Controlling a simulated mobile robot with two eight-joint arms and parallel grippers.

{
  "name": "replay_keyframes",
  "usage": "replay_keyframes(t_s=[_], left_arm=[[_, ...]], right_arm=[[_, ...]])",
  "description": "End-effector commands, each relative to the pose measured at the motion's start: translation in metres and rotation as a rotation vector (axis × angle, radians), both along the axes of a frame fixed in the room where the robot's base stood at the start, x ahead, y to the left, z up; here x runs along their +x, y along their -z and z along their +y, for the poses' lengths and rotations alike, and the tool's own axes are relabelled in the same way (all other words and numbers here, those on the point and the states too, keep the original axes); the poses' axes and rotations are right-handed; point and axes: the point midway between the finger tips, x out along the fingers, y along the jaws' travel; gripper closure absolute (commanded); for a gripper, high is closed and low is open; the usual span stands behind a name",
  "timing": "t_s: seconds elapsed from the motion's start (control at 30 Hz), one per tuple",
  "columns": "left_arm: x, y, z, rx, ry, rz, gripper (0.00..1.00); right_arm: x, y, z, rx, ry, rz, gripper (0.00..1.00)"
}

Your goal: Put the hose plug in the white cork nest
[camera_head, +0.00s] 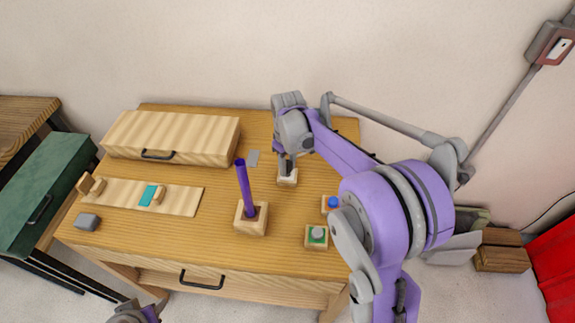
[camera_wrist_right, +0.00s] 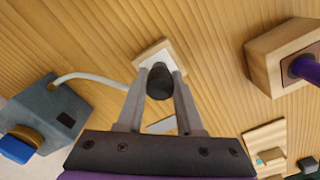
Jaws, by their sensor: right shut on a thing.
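The white cork nest (camera_head: 287,180) is a small wooden block with a white top, standing toward the back of the table. It also shows in the right wrist view (camera_wrist_right: 143,53), just beyond my fingertips. My right gripper (camera_wrist_right: 159,76) points down over it and is shut on the hose plug (camera_wrist_right: 159,84), a dark round piece between the fingers. The plug overlaps the white top in the wrist view; I cannot tell whether it is inside or just above. My left arm shows only as a piece at the bottom left of the head view; its jaws are not seen.
A wooden block holding a purple rod (camera_head: 244,188) stands front-left of the nest. A grey box with a blue knob (camera_wrist_right: 40,120) has a white hose (camera_wrist_right: 92,78) running toward my gripper. A green-topped block (camera_head: 317,236) stands front right; a long wooden box (camera_head: 180,135) lies back left.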

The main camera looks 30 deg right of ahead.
Motion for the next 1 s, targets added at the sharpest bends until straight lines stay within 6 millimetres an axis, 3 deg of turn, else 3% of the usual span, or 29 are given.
replay_keyframes(t_s=[1.0], left_arm=[[-0.0018, 0.0054, 0.0000, 0.000, 0.000, 0.003, 0.50]], right_arm=[[0.0001, 0.0052, 0.0001, 0.000, 0.000, 0.001, 1.00]])
